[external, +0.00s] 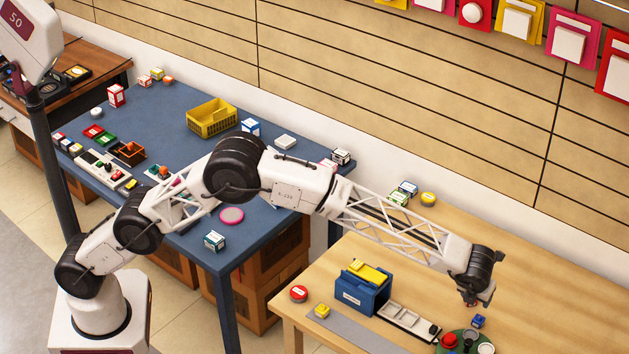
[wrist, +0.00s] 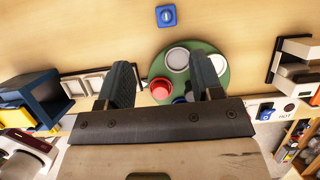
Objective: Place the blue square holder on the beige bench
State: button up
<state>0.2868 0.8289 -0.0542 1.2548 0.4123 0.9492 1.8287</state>
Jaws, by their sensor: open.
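A small blue square piece (external: 478,321), which looks like the blue square holder, lies on the beige bench (external: 545,310). In the wrist view it is a blue square (wrist: 166,15) with a pale mark in its middle, beyond my fingertips on bare wood. My gripper (external: 481,301) is above the bench close to this piece, apart from it. In the wrist view my gripper (wrist: 163,82) has its two fingers spread with nothing held between them. The fingers hide part of the round green tray behind them.
The round green tray (wrist: 222,58) holds a red round piece (wrist: 160,89) and pale discs. A blue box (external: 362,287) and a white compartment tray (external: 408,320) stand to the left. The bench's right side is clear. A cluttered blue table (external: 185,140) is farther left.

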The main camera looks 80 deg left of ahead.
jog(key=s+a+r+n, duration=0.3)
jog(key=s+a+r, duration=0.2)
jog(key=s+r, duration=0.3)
jog(key=s+a+r+n, duration=0.4)
jog(key=s+a+r, duration=0.2)
jog(key=s+r, duration=0.25)
jog(key=s+a+r+n+h, duration=0.1)
jog(key=s+a+r+n, duration=0.25)
jog(key=s, duration=0.65)
jog(key=s+a+r+n, duration=0.2)
jog(key=s+a+r, duration=0.2)
jog(key=s, duration=0.5)
jog(key=s+a+f+n, duration=0.2)
jog(key=s+n, duration=0.2)
jog(key=s, duration=1.1)
jog(key=s+a+f+n+h, duration=0.1)
jog(key=s+n, duration=0.4)
jog(key=s, duration=1)
jog(key=s+a+f+n+h, duration=0.1)
jog(key=s+a+f+n, duration=0.2)
jog(key=s, duration=1.2)
jog(key=shift+s+a+f+n+g, duration=0.2)
jog(key=shift+s+a+n+g, duration=0.1)
jog(key=shift+a+n, duration=0.6)
